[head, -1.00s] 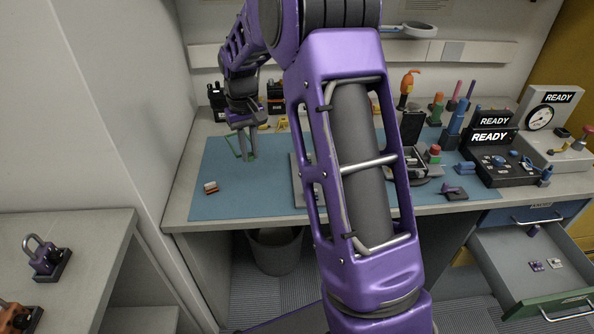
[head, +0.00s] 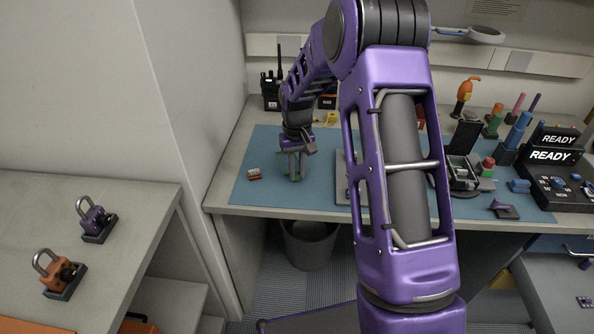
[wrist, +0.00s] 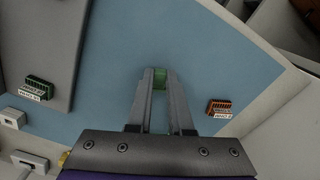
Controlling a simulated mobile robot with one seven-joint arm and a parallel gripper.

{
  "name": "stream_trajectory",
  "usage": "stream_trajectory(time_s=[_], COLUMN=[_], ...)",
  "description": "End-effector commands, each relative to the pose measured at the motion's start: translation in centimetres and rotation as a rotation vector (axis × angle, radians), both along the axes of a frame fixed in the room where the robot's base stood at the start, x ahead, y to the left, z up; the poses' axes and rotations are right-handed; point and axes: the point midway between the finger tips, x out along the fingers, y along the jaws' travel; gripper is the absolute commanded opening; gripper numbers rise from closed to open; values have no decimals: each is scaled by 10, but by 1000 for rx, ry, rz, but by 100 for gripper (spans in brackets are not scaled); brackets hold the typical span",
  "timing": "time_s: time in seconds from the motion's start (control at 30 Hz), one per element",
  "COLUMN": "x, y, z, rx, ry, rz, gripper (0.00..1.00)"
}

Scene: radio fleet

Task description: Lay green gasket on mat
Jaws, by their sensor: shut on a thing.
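The blue mat (head: 262,194) lies on the workbench and fills much of the wrist view (wrist: 215,65). My gripper (head: 296,178) points down low over the left part of the mat. In the wrist view its two fingers (wrist: 159,88) are shut on the green gasket (wrist: 159,76), of which only a small green patch shows between the tips. In the head view only thin green edges of the gasket (head: 305,165) show by the fingers. I cannot tell whether the gasket touches the mat.
A small orange-and-white connector (head: 254,173) sits on the mat left of my gripper. A grey slab (head: 342,178) lies right of it, with a green connector (wrist: 40,88) on it in the wrist view. Radios (head: 270,90) stand behind. Padlocks (head: 97,220) sit on the left counter.

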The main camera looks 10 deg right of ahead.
Motion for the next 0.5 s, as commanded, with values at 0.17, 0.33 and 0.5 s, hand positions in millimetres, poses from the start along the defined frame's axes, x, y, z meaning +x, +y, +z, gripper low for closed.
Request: stream_trajectory(time_s=[0.17,0.33,0.5], x=[0,0,0], y=[0,0,0], z=[-6,-11,-12], rx=[0,0,0], ry=[0,1,0], rz=[0,0,0], gripper=[0,0,22])
